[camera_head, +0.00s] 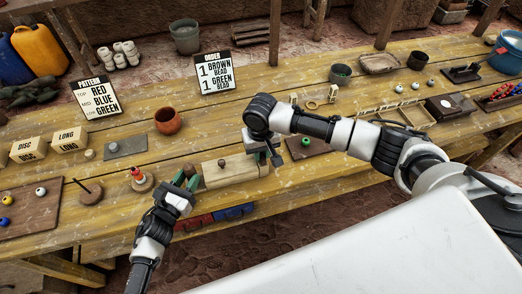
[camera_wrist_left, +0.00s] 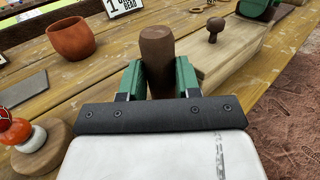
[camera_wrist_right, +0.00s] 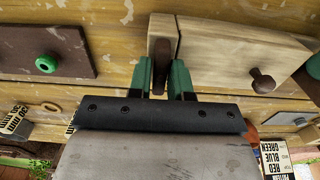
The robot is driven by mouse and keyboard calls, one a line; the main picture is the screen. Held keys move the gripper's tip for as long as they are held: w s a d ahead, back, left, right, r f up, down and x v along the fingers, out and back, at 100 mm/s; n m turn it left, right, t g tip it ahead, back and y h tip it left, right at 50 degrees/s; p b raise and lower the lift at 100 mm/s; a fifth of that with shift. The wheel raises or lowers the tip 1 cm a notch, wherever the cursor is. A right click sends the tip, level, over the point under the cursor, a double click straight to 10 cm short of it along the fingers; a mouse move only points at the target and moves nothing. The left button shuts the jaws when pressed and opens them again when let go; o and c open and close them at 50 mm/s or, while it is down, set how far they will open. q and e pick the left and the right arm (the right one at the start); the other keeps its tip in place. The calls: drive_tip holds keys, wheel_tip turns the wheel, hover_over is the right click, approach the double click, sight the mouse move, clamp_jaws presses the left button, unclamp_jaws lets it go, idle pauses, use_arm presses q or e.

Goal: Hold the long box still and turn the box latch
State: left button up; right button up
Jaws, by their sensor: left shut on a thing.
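The long box (camera_head: 232,171) is a pale wooden block on the table, with a small brown knob (camera_wrist_left: 214,27) on top. My left gripper (camera_head: 185,182) is at its left end. In the left wrist view, the left gripper's green fingers are shut on a dark brown rounded handle (camera_wrist_left: 158,50) at that end. My right gripper (camera_head: 268,160) is at the box's right end. In the right wrist view, its fingers (camera_wrist_right: 161,75) stand on both sides of a dark brown upright piece at the box end, apparently the box latch (camera_wrist_right: 160,52). Whether they press on it is unclear.
A ringed peg toy (camera_head: 141,180) stands just left of my left gripper. An orange clay pot (camera_head: 167,121) is behind it. A dark board with a green ring (camera_wrist_right: 46,64) lies close beside the right gripper. The table's front edge runs close in front of the box.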

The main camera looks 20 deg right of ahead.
clamp_jaws()
drive_tip(key=shift+n, duration=0.3)
drive_tip(key=n, duration=1.2)
drive_tip(key=shift+n, duration=0.3)
drive_tip(key=n, duration=0.4)
drive_tip(key=shift+n, duration=0.3)
